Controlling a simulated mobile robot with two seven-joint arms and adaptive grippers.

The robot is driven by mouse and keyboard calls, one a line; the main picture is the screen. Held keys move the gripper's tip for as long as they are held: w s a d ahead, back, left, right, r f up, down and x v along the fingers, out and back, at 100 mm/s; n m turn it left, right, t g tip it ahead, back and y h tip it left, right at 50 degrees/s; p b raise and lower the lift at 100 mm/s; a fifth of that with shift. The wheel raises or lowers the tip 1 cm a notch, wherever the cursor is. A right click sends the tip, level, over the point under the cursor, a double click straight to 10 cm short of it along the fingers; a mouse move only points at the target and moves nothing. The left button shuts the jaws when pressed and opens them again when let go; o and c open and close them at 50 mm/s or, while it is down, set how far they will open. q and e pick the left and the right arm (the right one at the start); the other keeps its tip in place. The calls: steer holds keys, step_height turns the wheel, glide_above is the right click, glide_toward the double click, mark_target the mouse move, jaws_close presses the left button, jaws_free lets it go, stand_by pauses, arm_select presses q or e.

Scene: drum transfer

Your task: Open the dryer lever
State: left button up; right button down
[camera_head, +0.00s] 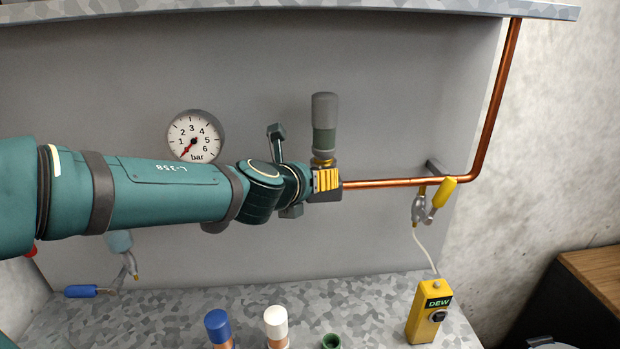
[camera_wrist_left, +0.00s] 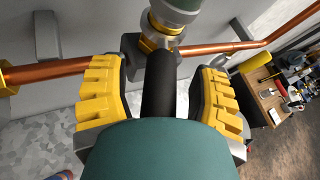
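The dryer (camera_head: 323,110) is a grey upright cylinder with a dull green band, set on a brass fitting in the copper pipe line. In the left wrist view its lower end shows at the top (camera_wrist_left: 175,12). A black bar, which looks like its lever (camera_wrist_left: 159,85), points from the valve body toward the wrist camera. My left gripper (camera_wrist_left: 158,92) is open, with one yellow-padded finger on each side of the bar and a visible gap on both sides. In the head view my left gripper (camera_head: 325,180) covers the lever below the dryer. My right gripper is not in view.
A copper pipe (camera_head: 385,183) runs right, then up. A yellow-handled tap (camera_head: 445,192) hangs from it, with a tube to a yellow DEW meter (camera_head: 430,312). A pressure gauge (camera_head: 195,136) is behind my arm. A blue-handled tap (camera_head: 80,291) is lower left. Capped cylinders (camera_head: 276,325) stand in front.

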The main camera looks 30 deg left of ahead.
arm_select(q)
steer(key=shift+s, duration=0.1)
steer(key=v, duration=1.2)
stand_by(0.5)
stand_by(0.4)
